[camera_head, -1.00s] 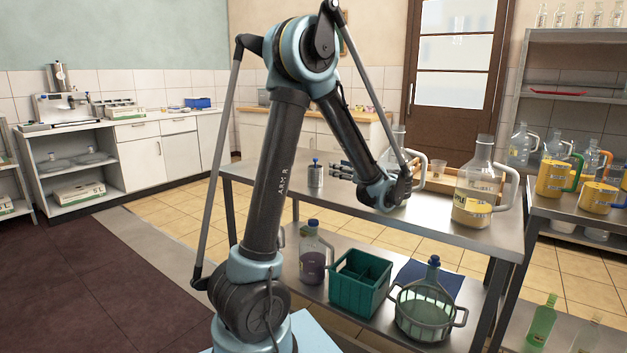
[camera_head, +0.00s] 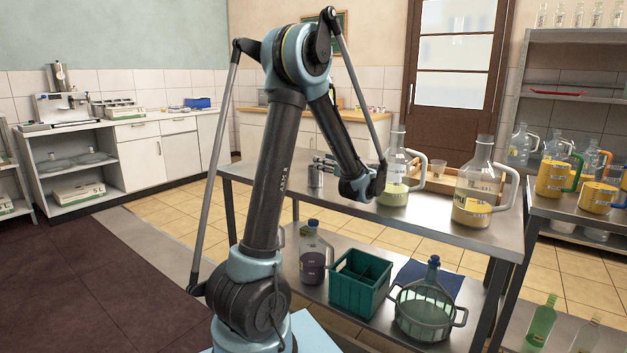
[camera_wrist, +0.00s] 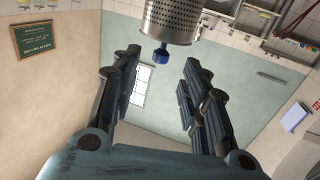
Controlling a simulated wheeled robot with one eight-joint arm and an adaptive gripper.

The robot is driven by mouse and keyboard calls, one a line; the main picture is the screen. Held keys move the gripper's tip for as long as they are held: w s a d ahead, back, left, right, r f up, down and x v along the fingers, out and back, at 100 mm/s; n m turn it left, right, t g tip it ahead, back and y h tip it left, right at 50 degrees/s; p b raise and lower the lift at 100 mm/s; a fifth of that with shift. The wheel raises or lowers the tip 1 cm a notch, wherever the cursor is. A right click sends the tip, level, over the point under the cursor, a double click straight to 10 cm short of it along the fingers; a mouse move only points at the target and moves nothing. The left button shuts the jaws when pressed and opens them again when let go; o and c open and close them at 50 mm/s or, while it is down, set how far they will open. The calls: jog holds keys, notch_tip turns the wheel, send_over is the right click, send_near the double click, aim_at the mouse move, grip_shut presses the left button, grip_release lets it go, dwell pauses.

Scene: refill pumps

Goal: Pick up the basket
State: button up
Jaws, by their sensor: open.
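A small perforated metal cylinder (camera_head: 316,180) with a blue knob stands on the steel table; it looks like a mesh basket. In the wrist view the perforated cylinder (camera_wrist: 168,18) and its blue knob (camera_wrist: 161,53) show at the top, upside down. My gripper (camera_wrist: 160,65) is open, fingers spread to either side of the knob's line and apart from it. In the head view my gripper (camera_head: 325,160) is at the cylinder's top, overlapping it; the exact gap cannot be told. A grey open-sided basket (camera_head: 424,318) with two handles holds a bottle on the lower shelf.
Two glass jugs, one with pale green liquid (camera_head: 393,195) and one with yellow liquid (camera_head: 472,211), stand right of my wrist. A wooden tray (camera_head: 440,182) is behind them. A green crate (camera_head: 360,294) and a purple-filled jug (camera_head: 313,265) sit below. The table's front left is clear.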

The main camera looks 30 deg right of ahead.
jog(key=shift+w+a, duration=0.2)
jog(key=shift+w, duration=1.3)
jog(key=shift+w+a, duration=0.2)
jog(key=shift+w, duration=1.3)
jog(key=c, duration=0.9)
